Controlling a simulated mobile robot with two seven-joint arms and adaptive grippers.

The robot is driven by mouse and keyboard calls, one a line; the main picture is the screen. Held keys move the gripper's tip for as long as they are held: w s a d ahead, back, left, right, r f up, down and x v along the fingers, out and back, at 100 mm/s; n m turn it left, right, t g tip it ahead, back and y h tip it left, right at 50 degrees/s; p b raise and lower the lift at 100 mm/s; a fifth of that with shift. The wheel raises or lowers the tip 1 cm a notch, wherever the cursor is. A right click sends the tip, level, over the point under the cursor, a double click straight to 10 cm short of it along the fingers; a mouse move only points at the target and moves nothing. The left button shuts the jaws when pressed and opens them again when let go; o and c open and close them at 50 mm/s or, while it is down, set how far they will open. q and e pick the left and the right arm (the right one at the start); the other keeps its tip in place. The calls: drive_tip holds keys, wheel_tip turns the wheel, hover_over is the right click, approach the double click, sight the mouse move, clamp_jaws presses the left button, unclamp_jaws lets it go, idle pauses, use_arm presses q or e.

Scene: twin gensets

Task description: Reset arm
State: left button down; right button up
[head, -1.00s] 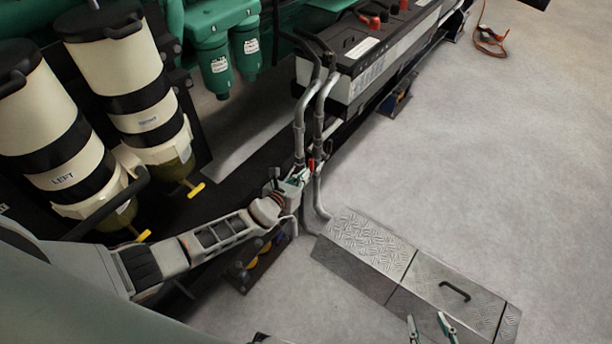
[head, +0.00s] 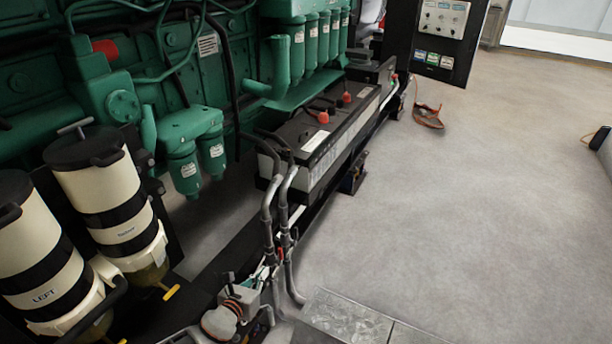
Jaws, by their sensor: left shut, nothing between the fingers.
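My left arm comes in at the bottom of the head view. My left gripper (head: 266,274) is shut and empty, beside the lower part of the grey pipes. A small red part (head: 281,254) shows on the pipes just past the fingertips. I cannot tell whether the fingers touch the pipes. My right gripper is not in view.
Two cream-and-black filter canisters (head: 107,190) with yellow taps stand at the left, before the green engine (head: 150,50). A battery box (head: 330,135) lies behind the pipes. A metal tread-plate cover (head: 345,318) is at the bottom. Open floor (head: 480,200) spreads right.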

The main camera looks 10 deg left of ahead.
use_arm(q)
drive_tip(key=s+d+f+n+g, duration=0.1)
drive_tip(key=s+d+n, duration=0.1)
drive_tip(key=s+n, duration=0.6)
drive_tip(key=s+d+f+n+g, duration=0.1)
drive_tip(key=s+d+f+n, duration=0.15)
drive_tip(key=s+n, duration=0.55)
drive_tip(key=s+a+r+n, duration=0.1)
drive_tip(key=s+r+n, duration=0.1)
drive_tip(key=s+n, duration=0.4)
drive_tip(key=s+a+r+n+g, duration=0.1)
drive_tip(key=s+r+n, duration=0.1)
drive_tip(key=s+n, duration=0.5)
drive_tip(key=n, duration=0.4)
drive_tip(key=shift+a+r, duration=0.25)
drive_tip(key=shift+a, duration=0.1)
